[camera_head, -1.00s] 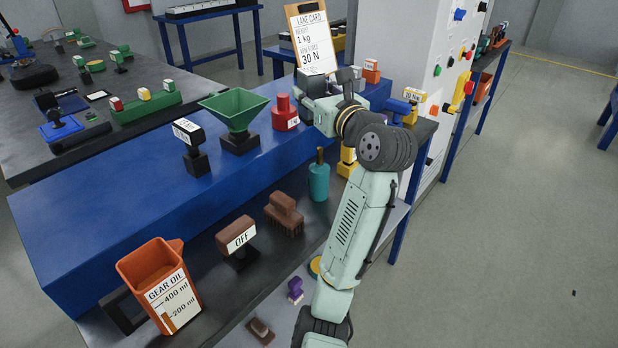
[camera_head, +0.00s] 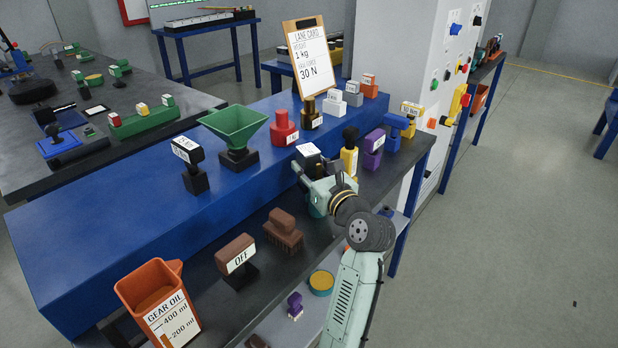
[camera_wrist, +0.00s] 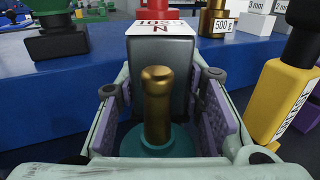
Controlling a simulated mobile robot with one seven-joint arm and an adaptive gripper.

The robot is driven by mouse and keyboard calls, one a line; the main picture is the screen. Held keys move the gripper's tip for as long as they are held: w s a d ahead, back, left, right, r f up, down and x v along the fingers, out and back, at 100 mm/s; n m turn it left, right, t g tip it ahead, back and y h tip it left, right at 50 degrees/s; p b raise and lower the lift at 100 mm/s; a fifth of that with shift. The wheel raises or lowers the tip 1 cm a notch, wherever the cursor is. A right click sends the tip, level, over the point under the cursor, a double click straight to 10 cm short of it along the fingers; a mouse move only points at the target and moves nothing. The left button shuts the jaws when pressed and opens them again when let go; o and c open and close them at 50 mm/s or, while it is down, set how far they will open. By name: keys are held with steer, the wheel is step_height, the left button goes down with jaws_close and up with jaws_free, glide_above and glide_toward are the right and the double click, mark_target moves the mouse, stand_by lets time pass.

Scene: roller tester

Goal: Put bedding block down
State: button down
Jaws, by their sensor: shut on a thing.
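I take the dark grey block with a white-topped label ending in "N" to be the bedding block (camera_wrist: 161,80). It sits between my gripper's fingers (camera_wrist: 162,100) in the wrist view, and my gripper is shut on it. In the head view the block (camera_head: 308,152) is at my gripper (camera_head: 312,172), in front of the blue rail. Its underside is hidden, so I cannot tell whether it touches anything.
A yellow item (camera_head: 349,160) and a purple one (camera_head: 373,148) stand close to the right. A red weight (camera_head: 284,128) and green funnel (camera_head: 237,130) stand on the blue rail (camera_head: 100,225). A brown brush (camera_head: 283,230) and OFF block (camera_head: 236,258) stand on the dark bench nearer.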

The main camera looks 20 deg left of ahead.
steer(key=shift+f, duration=1.6)
steer(key=shift+f, duration=0.2)
steer(key=c, duration=1.1)
jaws_free()
